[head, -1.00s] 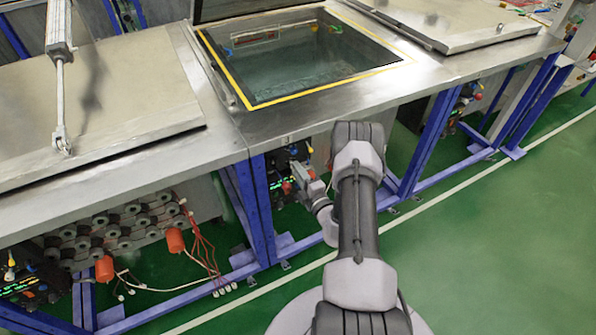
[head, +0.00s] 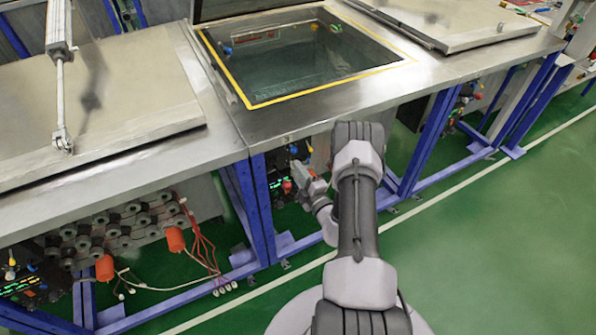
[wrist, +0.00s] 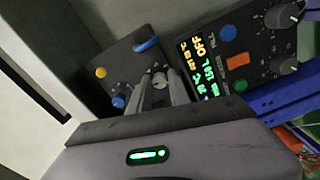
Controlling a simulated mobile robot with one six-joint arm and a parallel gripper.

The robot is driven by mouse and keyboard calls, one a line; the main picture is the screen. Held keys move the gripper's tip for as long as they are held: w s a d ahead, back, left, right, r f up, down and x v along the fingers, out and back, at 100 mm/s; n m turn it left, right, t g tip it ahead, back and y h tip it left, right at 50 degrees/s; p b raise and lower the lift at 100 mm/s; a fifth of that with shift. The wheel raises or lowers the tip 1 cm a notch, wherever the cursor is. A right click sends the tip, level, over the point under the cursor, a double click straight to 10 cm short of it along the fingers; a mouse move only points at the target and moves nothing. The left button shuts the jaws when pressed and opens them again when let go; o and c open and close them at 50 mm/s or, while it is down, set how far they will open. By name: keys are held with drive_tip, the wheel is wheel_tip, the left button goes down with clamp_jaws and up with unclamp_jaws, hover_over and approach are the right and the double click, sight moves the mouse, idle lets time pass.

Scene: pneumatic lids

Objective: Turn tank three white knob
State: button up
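A small pale round knob (wrist: 159,80) sits on a dark control panel (wrist: 125,65) in the wrist view. My gripper (wrist: 160,84) is in front of that panel. Its two grey fingers are apart, with the knob showing between their tips; I cannot tell whether they touch it. In the head view my gripper (head: 304,176) reaches under the tank's front edge, beside the panel. The open tank (head: 300,60) has a yellow-edged opening with water inside.
The panel also carries a yellow button (wrist: 100,72), a blue knob (wrist: 119,101) and a blue lever (wrist: 147,44). A lit display (wrist: 200,65) with black knobs is on the right. Blue frame legs (head: 262,205) stand left of my gripper. Green floor is clear on the right.

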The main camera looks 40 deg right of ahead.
drive_tip(key=shift+o, duration=1.3)
drive_tip(key=shift+s, duration=0.1)
drive_tip(key=p+v, duration=0.4)
drive_tip(key=v, duration=1.3)
drive_tip(key=shift+a, duration=0.15)
